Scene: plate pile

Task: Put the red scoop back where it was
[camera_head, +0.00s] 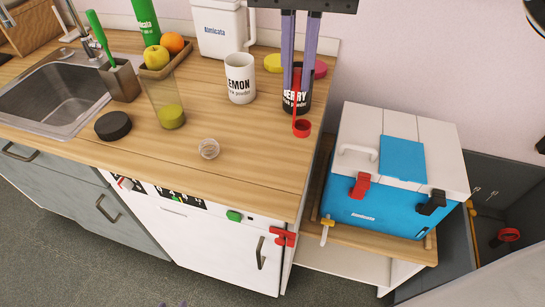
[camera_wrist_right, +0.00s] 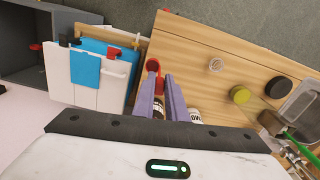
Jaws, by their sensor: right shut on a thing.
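The red scoop (camera_head: 302,129) hangs from my right gripper (camera_head: 298,78), its round cup low and its thin handle between the fingers. It also shows in the right wrist view (camera_wrist_right: 153,66). My right gripper is shut on the handle, in front of the dark BERRY canister (camera_head: 291,102), and partly hides it. In the head view the scoop's cup appears over the counter just in front of that canister; I cannot tell whether it touches. The white LEMON canister (camera_head: 240,80) stands open to the left.
A yellow lid (camera_head: 271,63) and a pink lid (camera_head: 320,69) lie behind the canisters. A small clear cup (camera_head: 208,148), a black disc (camera_head: 113,125) and a tall clear container (camera_head: 168,108) stand on the wooden counter (camera_head: 255,165). A blue-and-white cooler (camera_head: 385,215) stands right, lower.

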